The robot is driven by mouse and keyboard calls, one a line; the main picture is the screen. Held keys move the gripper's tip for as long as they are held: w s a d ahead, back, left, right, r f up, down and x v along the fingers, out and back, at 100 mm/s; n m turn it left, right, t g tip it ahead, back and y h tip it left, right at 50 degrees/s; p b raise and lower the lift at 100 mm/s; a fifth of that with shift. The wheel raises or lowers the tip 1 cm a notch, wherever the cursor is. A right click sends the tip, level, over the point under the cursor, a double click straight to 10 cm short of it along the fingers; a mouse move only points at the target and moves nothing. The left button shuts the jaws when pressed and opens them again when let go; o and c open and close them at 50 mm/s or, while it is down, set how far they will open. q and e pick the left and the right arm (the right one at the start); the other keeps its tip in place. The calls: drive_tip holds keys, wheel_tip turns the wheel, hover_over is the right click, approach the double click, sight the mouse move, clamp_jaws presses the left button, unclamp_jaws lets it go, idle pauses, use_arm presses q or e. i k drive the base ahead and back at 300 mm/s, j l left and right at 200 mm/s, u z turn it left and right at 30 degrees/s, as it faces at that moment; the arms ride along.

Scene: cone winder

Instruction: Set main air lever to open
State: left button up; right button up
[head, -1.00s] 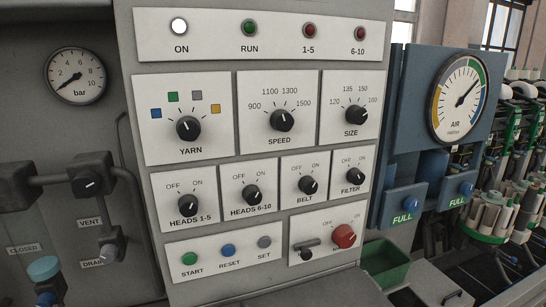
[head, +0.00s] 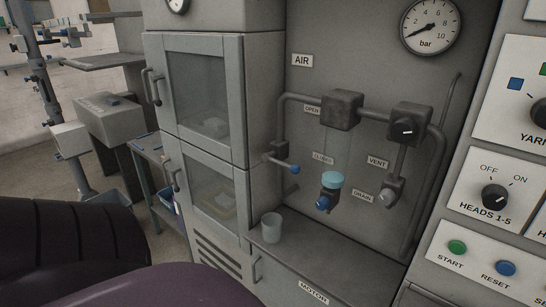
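The main air lever (head: 283,161) is on the pipe at the left of the grey air panel, under the AIR sign (head: 302,60). It has a blue tip (head: 295,170) and sticks out to the right and slightly down in the picture. The OPEN label (head: 312,109) is above it, and the CLOSED label (head: 322,158) is to its right at about lever height. Neither gripper shows in the head view.
A pressure gauge (head: 431,26) has its needle near the low end. A cup (head: 271,227) stands on the ledge below. Cabinet doors (head: 205,92) are at left.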

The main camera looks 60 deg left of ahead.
sight(266, 157)
drive_tip(key=u, duration=1.7)
drive_tip(key=i+j+u, duration=0.2)
drive_tip(key=k+j, duration=0.1)
drive_tip(key=j, duration=0.05)
